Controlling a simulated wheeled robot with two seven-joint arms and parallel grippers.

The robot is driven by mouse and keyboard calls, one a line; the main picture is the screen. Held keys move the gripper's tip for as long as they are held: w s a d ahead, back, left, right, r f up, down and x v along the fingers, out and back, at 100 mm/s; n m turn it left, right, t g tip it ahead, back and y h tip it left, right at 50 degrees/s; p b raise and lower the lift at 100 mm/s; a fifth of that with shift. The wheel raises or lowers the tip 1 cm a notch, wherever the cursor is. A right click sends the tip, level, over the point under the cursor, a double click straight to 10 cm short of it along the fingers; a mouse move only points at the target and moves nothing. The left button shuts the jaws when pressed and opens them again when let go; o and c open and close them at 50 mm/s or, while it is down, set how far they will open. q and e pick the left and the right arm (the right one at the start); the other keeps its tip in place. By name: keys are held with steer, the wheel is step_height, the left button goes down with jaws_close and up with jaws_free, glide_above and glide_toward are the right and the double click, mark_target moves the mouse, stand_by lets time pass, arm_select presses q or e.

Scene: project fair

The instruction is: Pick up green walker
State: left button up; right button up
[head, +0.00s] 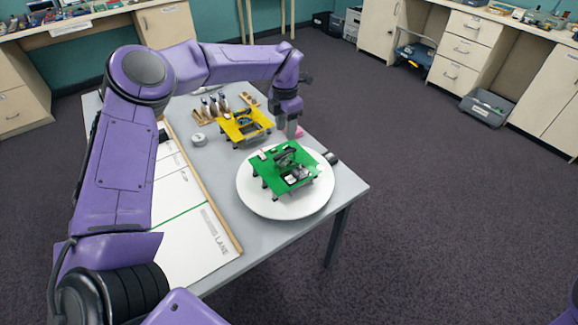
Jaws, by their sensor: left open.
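The green walker (286,169) stands on a white round plate (262,206) near the table's right end. It has a flat green top with dark parts on it and short dark legs. My left gripper (291,131) points down just behind the green walker, apart from it in the picture. It is open, with nothing seen held; its fingertips are small in the view. A small pink object (299,132) shows beside the fingers, and I cannot tell whether they touch it. My right gripper is out of view.
A yellow walker (244,125) stands behind and left of the plate. A small grey round object (198,139) and several upright dark-and-white items are near it. A white lane board (190,235) lies on the left. A dark object (330,158) lies at the plate's right edge.

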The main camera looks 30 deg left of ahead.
mark_target(285, 152)
arm_select(q)
steer(key=shift+s+f, duration=0.15)
steer(key=shift+f, duration=0.2)
steer(key=f+p, duration=0.4)
steer(key=f, duration=0.6)
steer(key=shift+a, duration=0.2)
steer(key=shift+w+f, duration=0.15)
steer(key=shift+w, duration=0.1)
jaws_close()
